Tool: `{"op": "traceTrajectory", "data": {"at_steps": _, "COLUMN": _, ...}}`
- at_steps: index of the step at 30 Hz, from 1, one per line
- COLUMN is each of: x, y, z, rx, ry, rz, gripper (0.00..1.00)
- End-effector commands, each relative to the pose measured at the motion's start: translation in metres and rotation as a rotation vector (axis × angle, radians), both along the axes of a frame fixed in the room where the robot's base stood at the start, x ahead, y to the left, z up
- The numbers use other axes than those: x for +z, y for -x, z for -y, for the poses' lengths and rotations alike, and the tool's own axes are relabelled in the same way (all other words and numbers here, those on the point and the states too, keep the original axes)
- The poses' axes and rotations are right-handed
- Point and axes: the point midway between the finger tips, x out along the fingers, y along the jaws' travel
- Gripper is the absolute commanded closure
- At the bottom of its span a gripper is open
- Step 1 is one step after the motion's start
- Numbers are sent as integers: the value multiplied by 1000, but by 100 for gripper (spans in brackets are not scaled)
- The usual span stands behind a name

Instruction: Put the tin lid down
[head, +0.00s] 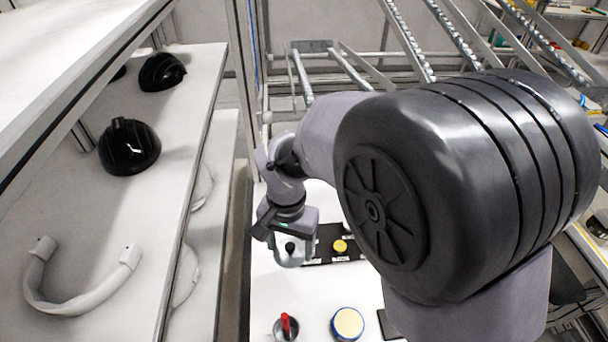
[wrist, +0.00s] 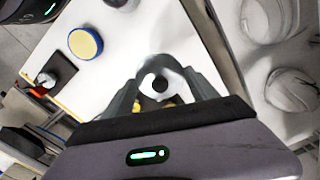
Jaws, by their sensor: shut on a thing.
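The tin lid (head: 291,261) is a pale, shiny disc with a black knob, over the white table (head: 283,297) in the head view. My gripper (head: 288,243) is shut on it from above. In the wrist view the lid (wrist: 172,70) lies between the two grey fingers of my gripper (wrist: 162,84), with its black knob in the middle. Small yellow patches show below the lid there. I cannot tell whether the lid touches the table or hangs above it.
A black mat with a yellow round piece (head: 340,246) lies right of the lid. Nearer me are a blue-rimmed tin (head: 348,323) and a red-handled item (head: 286,327). A white shelf with black helmet shells (head: 129,149) stands left. White tabletop between them is clear.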

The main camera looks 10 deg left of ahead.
Motion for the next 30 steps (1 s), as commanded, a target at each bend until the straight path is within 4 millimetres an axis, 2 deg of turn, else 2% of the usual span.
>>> {"op": "traceTrajectory", "data": {"at_steps": 2, "x": -6, "y": -2, "z": -5, "rx": 8, "ry": 1, "rz": -1, "gripper": 71}}
{"op": "traceTrajectory", "data": {"at_steps": 15, "x": -102, "y": -2, "z": -5, "rx": 10, "ry": 1, "rz": -1, "gripper": 71}}
{"op": "traceTrajectory", "data": {"at_steps": 30, "x": -111, "y": -2, "z": -5, "rx": 9, "ry": 0, "rz": 0, "gripper": 71}}
